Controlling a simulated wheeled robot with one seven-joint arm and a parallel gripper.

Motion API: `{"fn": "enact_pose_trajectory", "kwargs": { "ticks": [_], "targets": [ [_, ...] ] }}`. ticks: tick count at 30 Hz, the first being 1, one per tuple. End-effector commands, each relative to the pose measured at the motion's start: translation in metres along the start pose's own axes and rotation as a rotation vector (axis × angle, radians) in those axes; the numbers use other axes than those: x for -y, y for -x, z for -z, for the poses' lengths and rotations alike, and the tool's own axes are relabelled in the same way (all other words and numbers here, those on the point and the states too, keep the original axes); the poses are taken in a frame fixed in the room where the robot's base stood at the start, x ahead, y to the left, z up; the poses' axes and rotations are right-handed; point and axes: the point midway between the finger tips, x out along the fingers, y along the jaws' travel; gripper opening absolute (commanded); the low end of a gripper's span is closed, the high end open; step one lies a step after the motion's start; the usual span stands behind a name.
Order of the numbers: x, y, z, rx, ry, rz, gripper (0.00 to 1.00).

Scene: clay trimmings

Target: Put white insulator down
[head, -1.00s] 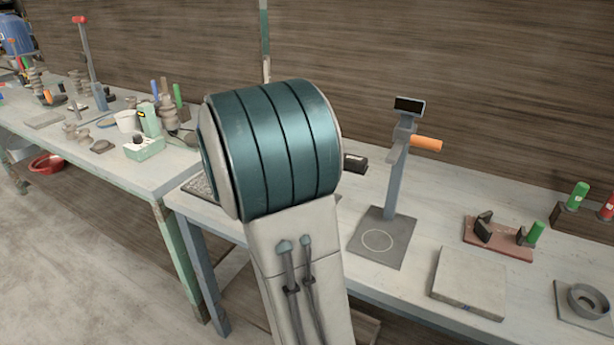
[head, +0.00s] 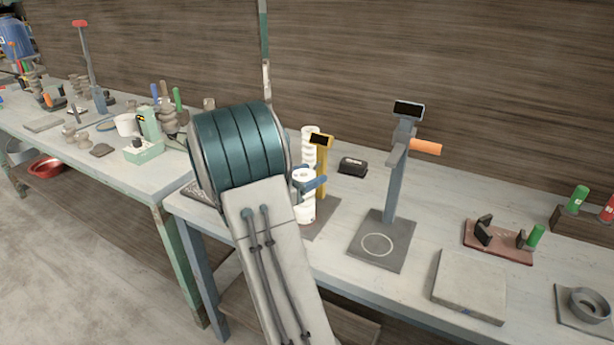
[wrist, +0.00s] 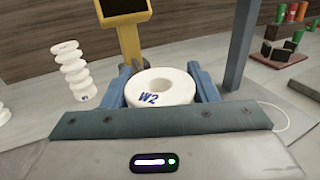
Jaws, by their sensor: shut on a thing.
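A white insulator (wrist: 160,88) with a hole in its top and blue "W2" lettering sits between the blue fingers of my gripper (wrist: 160,82), which is shut on it. In the head view the held insulator (head: 304,207) looks upright beside my arm, by the yellow stand; my gripper (head: 312,186) shows partly there. Whether its base touches the surface below cannot be told. A second white ribbed insulator (head: 310,140) stands upright behind it, and at left in the wrist view (wrist: 75,72). My arm hides part of the bench around the held piece.
A yellow stand with a dark display (head: 321,152) is close behind the held insulator. A grey stand with an orange handle (head: 393,185) is to the right. A black box (head: 352,166), a flat slab (head: 470,284) and a red-brown fixture (head: 498,243) also occupy the bench (head: 420,270).

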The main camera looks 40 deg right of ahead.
Motion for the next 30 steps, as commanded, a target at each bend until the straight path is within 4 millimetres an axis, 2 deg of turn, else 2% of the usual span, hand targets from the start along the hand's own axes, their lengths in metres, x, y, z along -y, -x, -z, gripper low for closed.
{"fn": "enact_pose_trajectory", "kwargs": {
  "ticks": [8, 9, 11, 22, 26, 30],
  "targets": [
    [0.0, 0.0, 0.003, 0.002, -0.002, -0.001, 0.0],
    [0.0, 0.0, 0.003, 0.0, -0.001, -0.001, 0.62],
    [0.0, 0.0, 0.003, 0.0, 0.0, -0.001, 0.75],
    [0.0, 0.0, -0.004, 0.0, -0.001, 0.0, 0.75],
    [-0.001, 0.021, -0.001, 0.0, -0.001, -0.005, 0.75],
    [-0.002, 0.053, 0.0, 0.0, 0.0, -0.008, 0.75]
  ]
}}
